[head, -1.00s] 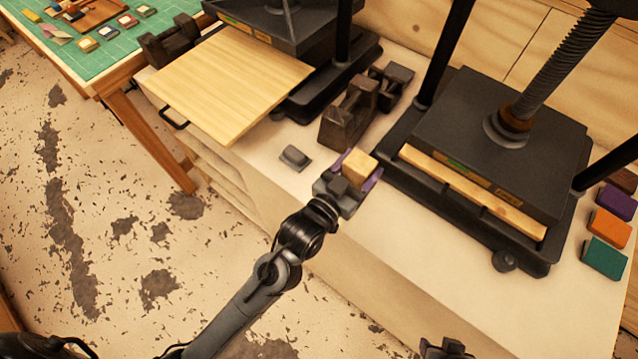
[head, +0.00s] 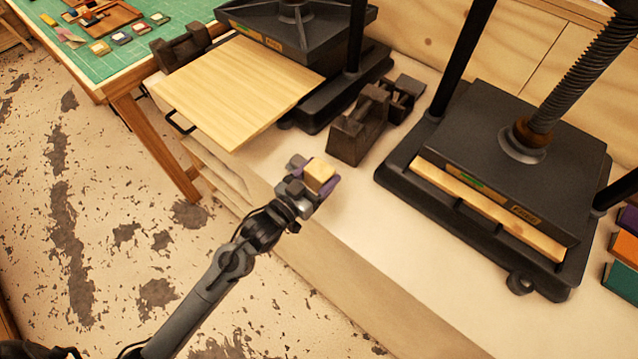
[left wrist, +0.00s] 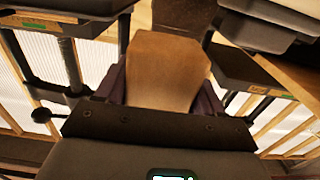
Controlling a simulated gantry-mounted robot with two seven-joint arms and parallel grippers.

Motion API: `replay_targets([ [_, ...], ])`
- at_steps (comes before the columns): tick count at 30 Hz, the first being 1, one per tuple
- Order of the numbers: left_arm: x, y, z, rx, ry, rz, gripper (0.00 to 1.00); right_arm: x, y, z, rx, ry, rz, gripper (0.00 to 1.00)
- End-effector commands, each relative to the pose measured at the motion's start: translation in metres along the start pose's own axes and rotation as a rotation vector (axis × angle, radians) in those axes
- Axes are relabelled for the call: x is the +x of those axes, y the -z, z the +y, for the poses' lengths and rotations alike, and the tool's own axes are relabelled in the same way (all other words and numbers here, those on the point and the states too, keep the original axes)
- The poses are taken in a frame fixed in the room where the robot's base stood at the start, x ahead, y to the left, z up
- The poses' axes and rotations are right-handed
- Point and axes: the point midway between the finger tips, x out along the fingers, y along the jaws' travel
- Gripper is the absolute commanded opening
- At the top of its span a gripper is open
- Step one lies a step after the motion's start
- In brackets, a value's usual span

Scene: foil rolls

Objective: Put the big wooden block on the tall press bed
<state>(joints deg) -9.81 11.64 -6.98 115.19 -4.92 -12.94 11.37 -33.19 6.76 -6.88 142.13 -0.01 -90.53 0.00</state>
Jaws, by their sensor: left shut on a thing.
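My left gripper (head: 318,187) is shut on a light wooden block (head: 320,173), with its purple fingers on either side. It holds the block over the front part of the bench, between the two presses. In the left wrist view the block (left wrist: 168,70) fills the middle between the fingers. One dark press (head: 295,25) stands at the back left, with a pale wooden bed (head: 235,88) sticking out toward the front. Another dark press (head: 510,150) stands at the right; a wooden bed edge (head: 490,208) shows under its plate. I cannot tell which press is the tall one. My right gripper is out of view.
Dark blocky pieces (head: 358,130) stand on the bench between the presses. A small grey object (head: 296,163) lies partly hidden by my gripper. Coloured blocks (head: 622,248) sit at the right edge. A green-topped table (head: 120,55) stands at the back left.

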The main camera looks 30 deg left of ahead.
Motion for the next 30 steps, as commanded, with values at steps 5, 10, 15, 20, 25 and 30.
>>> replay_targets([
  [5, 0.0, -0.009, -0.001, 0.0, -0.001, 0.0, 0.35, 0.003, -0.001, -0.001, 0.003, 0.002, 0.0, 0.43],
  [10, 0.0, -0.031, -0.001, 0.001, 0.0, -0.001, 0.35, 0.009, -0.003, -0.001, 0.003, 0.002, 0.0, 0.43],
  [15, -0.001, -0.041, -0.001, 0.001, 0.0, 0.002, 0.35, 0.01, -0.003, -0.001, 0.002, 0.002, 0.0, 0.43],
  [20, -0.001, -0.04, -0.001, 0.001, 0.0, 0.002, 0.35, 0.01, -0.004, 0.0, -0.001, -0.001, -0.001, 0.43],
  [25, -0.001, -0.043, -0.001, 0.001, 0.0, 0.001, 0.35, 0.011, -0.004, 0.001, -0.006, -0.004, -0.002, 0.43],
  [30, -0.001, -0.044, -0.001, 0.001, 0.0, 0.0, 0.79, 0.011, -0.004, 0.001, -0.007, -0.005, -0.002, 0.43],
])
